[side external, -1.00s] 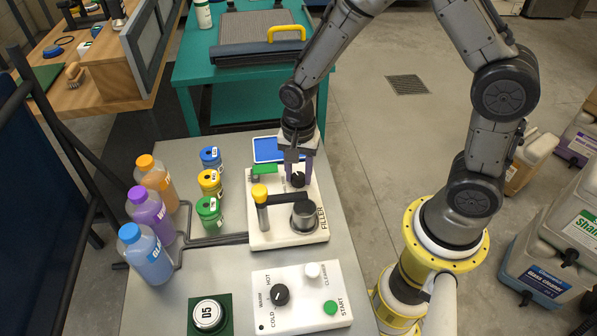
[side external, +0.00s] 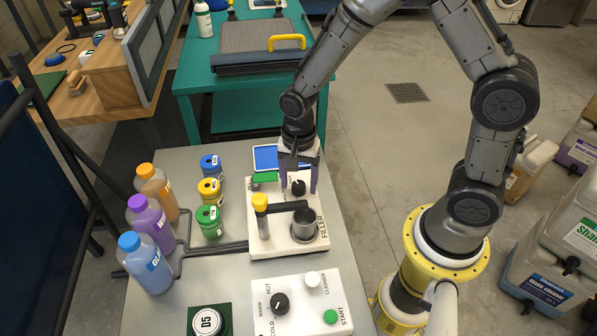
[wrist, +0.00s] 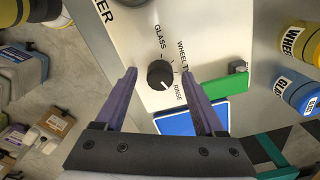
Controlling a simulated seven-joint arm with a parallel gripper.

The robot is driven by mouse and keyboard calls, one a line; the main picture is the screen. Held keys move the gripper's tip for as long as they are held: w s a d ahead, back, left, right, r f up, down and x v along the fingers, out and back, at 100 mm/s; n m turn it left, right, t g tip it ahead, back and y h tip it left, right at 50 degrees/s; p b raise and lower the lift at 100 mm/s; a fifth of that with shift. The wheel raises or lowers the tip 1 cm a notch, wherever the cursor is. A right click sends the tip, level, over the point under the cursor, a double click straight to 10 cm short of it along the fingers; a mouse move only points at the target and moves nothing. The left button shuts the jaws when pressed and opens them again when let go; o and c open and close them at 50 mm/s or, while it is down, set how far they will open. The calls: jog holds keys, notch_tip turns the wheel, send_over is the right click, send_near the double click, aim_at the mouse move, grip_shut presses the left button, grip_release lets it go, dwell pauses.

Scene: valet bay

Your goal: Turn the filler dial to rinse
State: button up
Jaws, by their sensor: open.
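The filler (side external: 262,228) is a cream unit on the grey bench. Its black dial (wrist: 160,74) shows in the wrist view, with GLASS, WHEEL and RINSE printed around it. A pale mark on the knob's lower right appears to face the RINSE label (wrist: 178,92). The dial also shows in the side view (side external: 298,188). My gripper (wrist: 156,72) is open, its two purple fingers spread on either side of the dial. I see gaps between the fingers and the knob; their height relative to it is hard to judge.
A green block (wrist: 226,86) and a blue-faced panel (wrist: 192,118) lie close by the dial. Several colored canisters (side external: 210,190) stand left. A control panel (side external: 300,303) lies nearer the camera.

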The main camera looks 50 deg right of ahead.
notch_tip(320, 180, up, 14)
dwell(0.5)
jog(key=shift+f, duration=0.1)
notch_tip(320, 180, up, 6)
jog(key=t, duration=0.2)
send_over(299, 184)
jog(key=s+d, duration=0.1)
jog(key=s+d+r+n+t, duration=0.1)
jog(key=s+d+r+t, duration=0.1)
jog(key=s+r, duration=0.25)
jog(key=s+d+f+n+t, duration=0.1)
jog(key=s+f+n, duration=0.1)
jog(key=s+n, duration=0.9)
jog(key=shift+s+n+t, duration=0.15)
jog(key=shift+n+t, duration=0.15)
jog(key=shift+n, duration=0.5)
